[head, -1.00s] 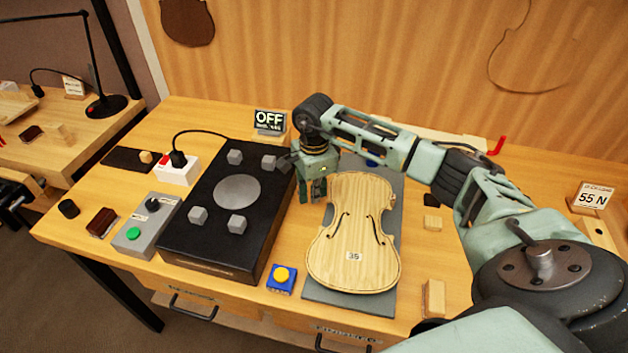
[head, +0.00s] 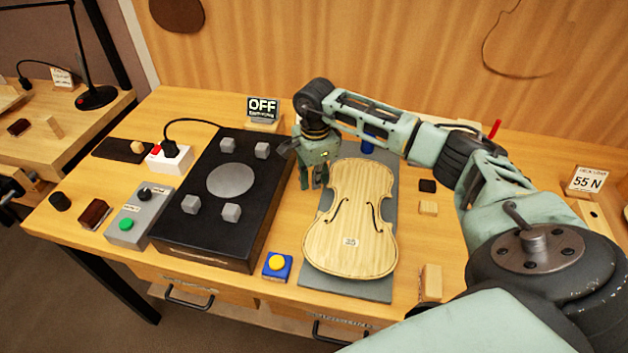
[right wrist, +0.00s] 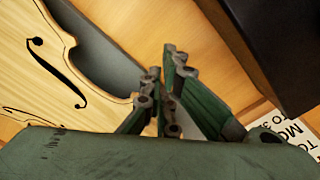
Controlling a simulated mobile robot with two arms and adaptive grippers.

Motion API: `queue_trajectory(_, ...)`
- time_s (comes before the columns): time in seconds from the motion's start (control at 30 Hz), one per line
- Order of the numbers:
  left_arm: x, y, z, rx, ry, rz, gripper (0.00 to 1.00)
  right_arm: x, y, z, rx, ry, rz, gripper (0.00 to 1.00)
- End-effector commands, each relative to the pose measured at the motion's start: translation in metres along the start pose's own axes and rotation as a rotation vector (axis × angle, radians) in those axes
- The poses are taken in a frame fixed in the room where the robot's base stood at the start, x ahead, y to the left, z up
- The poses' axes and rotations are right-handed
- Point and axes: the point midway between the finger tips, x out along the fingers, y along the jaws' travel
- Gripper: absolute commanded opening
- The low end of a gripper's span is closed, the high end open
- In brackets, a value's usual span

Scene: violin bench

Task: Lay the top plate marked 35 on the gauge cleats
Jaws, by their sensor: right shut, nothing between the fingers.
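The violin top plate (head: 350,215), pale wood with two f-holes and a small number label, lies flat on a grey mat (head: 345,287) right of the black gauge box. It also shows in the right wrist view (right wrist: 25,75). The gauge cleats are grey blocks, such as the near one (head: 231,212), standing around a grey disc (head: 231,181) on the black box (head: 205,235); nothing lies on them. My right gripper (head: 312,186) is shut and empty, pointing down between the black box and the plate's upper left edge. Its fingers (right wrist: 165,95) also show in the right wrist view. My left gripper is not in view.
An OFF display (head: 262,108) stands behind the box. A grey control box with a green button (head: 126,224) is on its left.

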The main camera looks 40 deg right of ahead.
Motion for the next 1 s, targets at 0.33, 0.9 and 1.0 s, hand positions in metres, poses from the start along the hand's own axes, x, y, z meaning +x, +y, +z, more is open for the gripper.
queue_trajectory(0.33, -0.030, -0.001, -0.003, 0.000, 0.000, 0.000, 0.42, -0.046, 0.001, -0.003, 0.004, -0.001, -0.003, 0.00)
queue_trajectory(0.9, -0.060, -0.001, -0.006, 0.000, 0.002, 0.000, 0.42, -0.099, 0.006, -0.008, 0.013, 0.000, 0.001, 0.00)
queue_trajectory(1.0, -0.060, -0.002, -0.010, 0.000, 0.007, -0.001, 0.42, -0.099, 0.006, -0.008, 0.013, 0.000, 0.001, 0.00)
